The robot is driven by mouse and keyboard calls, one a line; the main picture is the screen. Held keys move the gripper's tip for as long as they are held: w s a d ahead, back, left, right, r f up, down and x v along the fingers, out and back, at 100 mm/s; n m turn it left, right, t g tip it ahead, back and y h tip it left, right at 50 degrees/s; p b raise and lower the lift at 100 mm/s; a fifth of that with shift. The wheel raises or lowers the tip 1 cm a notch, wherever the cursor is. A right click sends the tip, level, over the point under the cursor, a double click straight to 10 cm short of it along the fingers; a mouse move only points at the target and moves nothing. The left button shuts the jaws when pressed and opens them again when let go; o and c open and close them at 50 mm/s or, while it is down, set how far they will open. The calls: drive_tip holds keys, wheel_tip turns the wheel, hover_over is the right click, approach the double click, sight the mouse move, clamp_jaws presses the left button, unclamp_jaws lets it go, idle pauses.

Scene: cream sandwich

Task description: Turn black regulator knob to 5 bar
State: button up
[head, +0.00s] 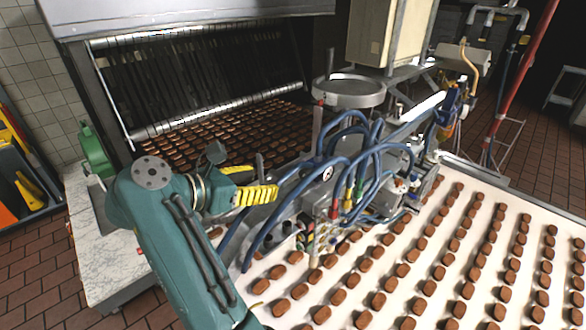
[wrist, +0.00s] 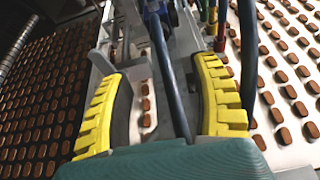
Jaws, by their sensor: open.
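My gripper (head: 263,182) has yellow ridged fingers and is left of the depositor machine's hose-and-valve cluster, in the head view. In the wrist view my gripper (wrist: 163,70) is open, its fingers wide apart. A dark blue hose (wrist: 168,75) runs through the picture between them; I cannot tell whether it lies within the grip. No knob is clearly seen between the fingers. A small dark round part (head: 287,227) low on the machine's left side may be the black regulator knob, but it is too small to be sure. A small white round face (head: 327,174) near it looks like a gauge; its reading is illegible.
Blue hoses (head: 262,222) loop close around the gripper's right side. A white conveyor (head: 450,290) with rows of brown biscuits lies below and right. A dark slatted rack (head: 200,85) stands behind. The brick-red tiled floor (head: 35,265) at left is clear.

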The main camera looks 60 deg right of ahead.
sight(303, 176)
drive_tip(key=p+x, duration=0.3)
drive_tip(key=x, duration=1.1)
drive_tip(key=shift+d, duration=0.2)
drive_tip(key=shift+c, duration=0.5)
clamp_jaws()
